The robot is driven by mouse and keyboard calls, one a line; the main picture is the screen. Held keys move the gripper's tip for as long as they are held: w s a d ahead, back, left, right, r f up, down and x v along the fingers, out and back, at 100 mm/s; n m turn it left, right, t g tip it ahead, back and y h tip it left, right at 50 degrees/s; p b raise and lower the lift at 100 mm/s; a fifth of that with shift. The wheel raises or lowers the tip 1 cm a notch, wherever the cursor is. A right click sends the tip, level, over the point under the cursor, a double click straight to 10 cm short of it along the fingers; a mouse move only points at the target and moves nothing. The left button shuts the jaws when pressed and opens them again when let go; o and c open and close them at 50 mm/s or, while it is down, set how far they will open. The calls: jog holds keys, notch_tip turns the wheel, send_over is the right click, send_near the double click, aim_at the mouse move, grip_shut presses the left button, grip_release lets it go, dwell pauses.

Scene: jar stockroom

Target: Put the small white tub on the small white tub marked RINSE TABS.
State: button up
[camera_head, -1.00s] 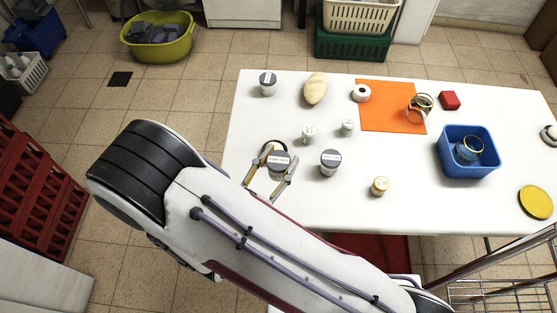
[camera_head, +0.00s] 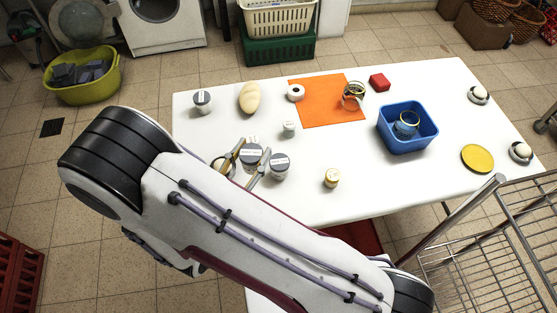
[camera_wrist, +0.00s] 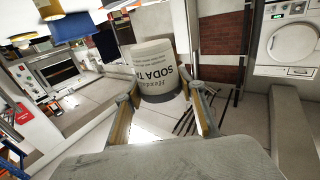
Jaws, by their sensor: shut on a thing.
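A small white tub (camera_head: 253,139) shows just behind the held one and is partly hidden. Another small white tub (camera_head: 289,128) stands to its right. A grey-topped tub (camera_head: 279,166) stands right beside the gripper. The lettering on the tubs on the table is too small to read, so I cannot tell which says RINSE TABS.
The table's middle is fairly clear.

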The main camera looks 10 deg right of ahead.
jog(key=w+d+r+m+g+h, duration=0.1)
jog(key=w+d+r+h, duration=0.1)
jog(key=w+d+r, duration=0.2)
jog(key=d, duration=0.3)
jog(key=shift+d+r+m+g, duration=0.3)
jog(key=shift+d+m+g, duration=0.05)
jog(key=shift+m+g, duration=0.05)
jog(key=shift+w+f, duration=0.1)
jog(key=shift+f, duration=0.05)
send_over(280, 161)
jog(key=shift+a+f, duration=0.1)
jog(key=shift+f, duration=2.7)
jog(key=shift+f, duration=0.1)
jog(key=shift+f, duration=2)
jog(key=shift+f, duration=0.1)
